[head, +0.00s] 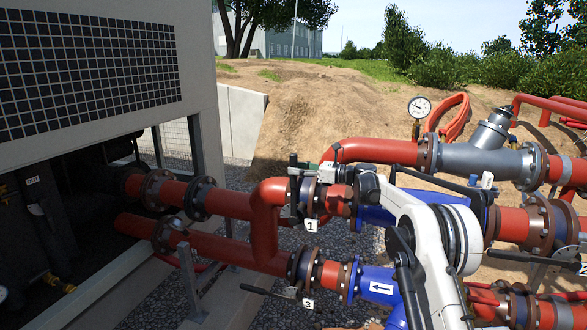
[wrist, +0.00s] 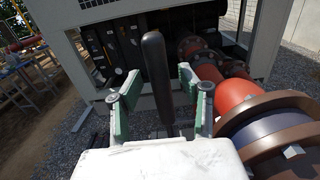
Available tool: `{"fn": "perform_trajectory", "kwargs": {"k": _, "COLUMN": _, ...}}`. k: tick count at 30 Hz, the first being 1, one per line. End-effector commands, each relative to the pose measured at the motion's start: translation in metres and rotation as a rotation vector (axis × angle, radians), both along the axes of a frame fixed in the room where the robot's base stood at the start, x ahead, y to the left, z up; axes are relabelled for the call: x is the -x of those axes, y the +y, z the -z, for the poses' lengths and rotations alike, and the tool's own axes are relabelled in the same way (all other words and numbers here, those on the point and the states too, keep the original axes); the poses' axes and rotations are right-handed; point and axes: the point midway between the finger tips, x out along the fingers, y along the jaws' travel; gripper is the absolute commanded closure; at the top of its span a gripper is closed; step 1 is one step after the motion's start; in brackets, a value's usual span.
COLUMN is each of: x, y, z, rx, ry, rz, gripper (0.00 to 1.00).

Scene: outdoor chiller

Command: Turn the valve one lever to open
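Valve one (head: 310,196), with a white tag "1" (head: 310,225), sits between dark flanges on the red pipe in the middle of the head view. Its black lever (wrist: 154,60) stands lengthwise in the wrist view; in the head view its end (head: 294,160) shows beside my gripper. My gripper (wrist: 160,88) is open, with green-padded fingers on either side of the lever and visible gaps at both sides.
A valve tagged "3" (head: 307,304) with a black lever (head: 268,291) is on the lower pipe. A pressure gauge (head: 419,107) stands on the upper red pipe. The chiller cabinet (head: 90,60) is at left. Flanges (wrist: 270,130) lie close right of my gripper in the wrist view.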

Motion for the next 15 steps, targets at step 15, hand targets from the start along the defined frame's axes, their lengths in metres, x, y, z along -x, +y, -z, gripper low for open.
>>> {"fn": "perform_trajectory", "kwargs": {"k": 15, "x": -0.0035, "y": 0.0141, "z": 0.0002, "rx": 0.0, "ry": 0.0, "rz": 0.0, "gripper": 0.65}}
